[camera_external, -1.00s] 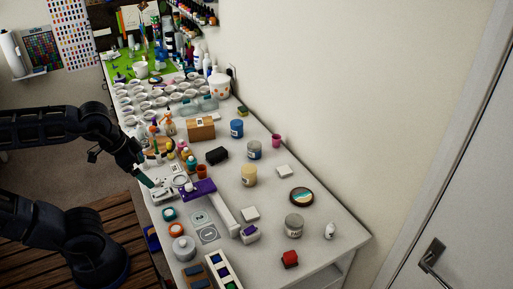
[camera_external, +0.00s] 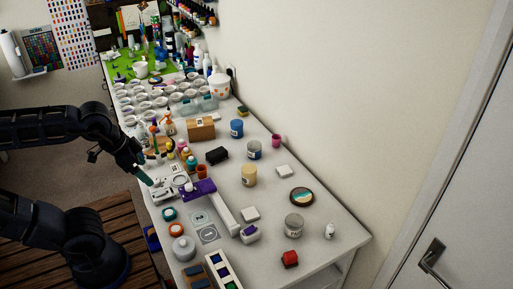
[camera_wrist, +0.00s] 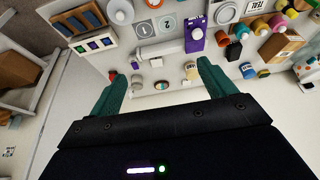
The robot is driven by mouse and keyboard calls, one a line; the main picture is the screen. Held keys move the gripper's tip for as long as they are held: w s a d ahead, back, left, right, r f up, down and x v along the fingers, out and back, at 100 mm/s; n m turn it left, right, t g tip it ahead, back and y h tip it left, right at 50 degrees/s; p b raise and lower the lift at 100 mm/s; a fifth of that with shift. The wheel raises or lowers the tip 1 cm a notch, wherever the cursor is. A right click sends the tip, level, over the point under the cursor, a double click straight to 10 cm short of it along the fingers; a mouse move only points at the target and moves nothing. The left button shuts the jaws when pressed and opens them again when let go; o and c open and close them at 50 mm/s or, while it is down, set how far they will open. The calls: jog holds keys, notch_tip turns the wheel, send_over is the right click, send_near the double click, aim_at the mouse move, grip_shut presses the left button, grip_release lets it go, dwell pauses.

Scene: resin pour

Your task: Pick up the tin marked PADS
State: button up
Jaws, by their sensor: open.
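Several lidded tins stand on the white table in the external view: a grey one (camera_external: 294,226) near the front right, a cream one (camera_external: 249,175) mid-table, a grey-blue one (camera_external: 254,150) behind it and a blue one (camera_external: 236,128) farther back. Their labels are too small to read, so I cannot tell which is marked PADS. My gripper (camera_external: 148,179) is over the table's left edge, apart from all the tins. In the wrist view my gripper (camera_wrist: 158,72) has its teal fingers spread, with nothing held between them.
A red block (camera_external: 289,259), a round coaster (camera_external: 301,197) and a black case (camera_external: 217,155) are on the table. Cups and bottles crowd the back. The wall bounds the right side.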

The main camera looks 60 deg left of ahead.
jog(key=n+g+h, duration=0.2)
jog(key=n+h, duration=0.2)
jog(key=n, duration=2.1)
send_over(294, 220)
jog(key=s+a, duration=0.2)
jog(key=a, duration=0.1)
notch_tip(294, 220, down, 20)
jog(key=x, duration=0.5)
jog(key=shift+w+d+f, duration=0.1)
jog(key=shift+w+f, duration=0.05)
jog(key=shift+f, duration=0.1)
jog(key=shift+x, duration=2.55)
jog(key=shift+d, duration=0.15)
jog(key=c, duration=1.2)
